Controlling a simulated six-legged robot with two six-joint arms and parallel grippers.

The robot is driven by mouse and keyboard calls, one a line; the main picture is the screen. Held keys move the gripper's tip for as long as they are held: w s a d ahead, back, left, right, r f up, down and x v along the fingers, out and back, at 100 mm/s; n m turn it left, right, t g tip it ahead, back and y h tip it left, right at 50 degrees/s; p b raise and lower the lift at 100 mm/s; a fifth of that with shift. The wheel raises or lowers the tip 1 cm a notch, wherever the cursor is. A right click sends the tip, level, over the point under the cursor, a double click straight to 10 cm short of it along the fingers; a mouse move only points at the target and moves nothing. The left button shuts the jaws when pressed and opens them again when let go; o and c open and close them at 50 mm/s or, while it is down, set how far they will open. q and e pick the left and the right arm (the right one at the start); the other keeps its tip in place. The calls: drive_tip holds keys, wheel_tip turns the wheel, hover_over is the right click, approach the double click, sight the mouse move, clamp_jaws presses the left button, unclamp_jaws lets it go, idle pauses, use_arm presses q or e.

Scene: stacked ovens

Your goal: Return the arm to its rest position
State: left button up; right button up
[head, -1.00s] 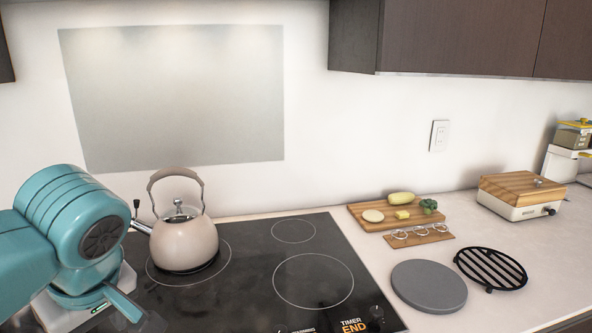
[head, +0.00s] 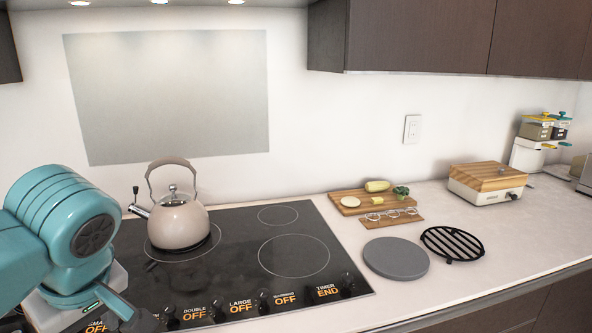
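My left arm comes in from the left edge of the head view, its teal wrist in front of the cooktop's left end. My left gripper (head: 118,306) points down near the cooktop's front left knobs; its fingers are mostly hidden or dark, so its opening is unclear. I see nothing held in it. My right arm and gripper are out of view. The cream kettle (head: 180,222) stands upright on the back left burner of the black cooktop (head: 232,262), to the right of my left wrist and apart from it.
Knobs with orange labels (head: 240,306) line the cooktop's front. On the counter to the right are a grey round board (head: 396,259), a black round rack (head: 452,243), a wooden board (head: 350,201) with food, and a wood-topped box (head: 488,183). Dark cabinets (head: 420,35) hang above.

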use_arm(q)
drive_tip(key=w+d+f+m+h+p, duration=0.1)
drive_tip(key=w+d+f+m, duration=0.15)
drive_tip(key=f, duration=0.45)
drive_tip(key=w+d+f+m+g+h+p, duration=0.1)
drive_tip(key=w+d+f+m+h, duration=0.2)
drive_tip(key=f, duration=0.5)
drive_tip(key=w+d+f+m+p, duration=0.1)
drive_tip(key=d+f+m, duration=0.1)
drive_tip(key=d+f, duration=0.4)
drive_tip(key=s+d+f+m+h+p, duration=0.1)
drive_tip(key=s+d+f+h, duration=0.1)
drive_tip(key=s+f, duration=0.5)
drive_tip(key=s+d+f+m+h+p, duration=0.2)
drive_tip(key=s+f, duration=0.6)
drive_tip(key=f, duration=0.9)
drive_tip(key=shift+s+d+g, duration=0.3)
drive_tip(key=shift+d, duration=0.05)
drive_tip(key=shift+w+d, duration=0.1)
drive_tip(key=shift+d, duration=0.05)
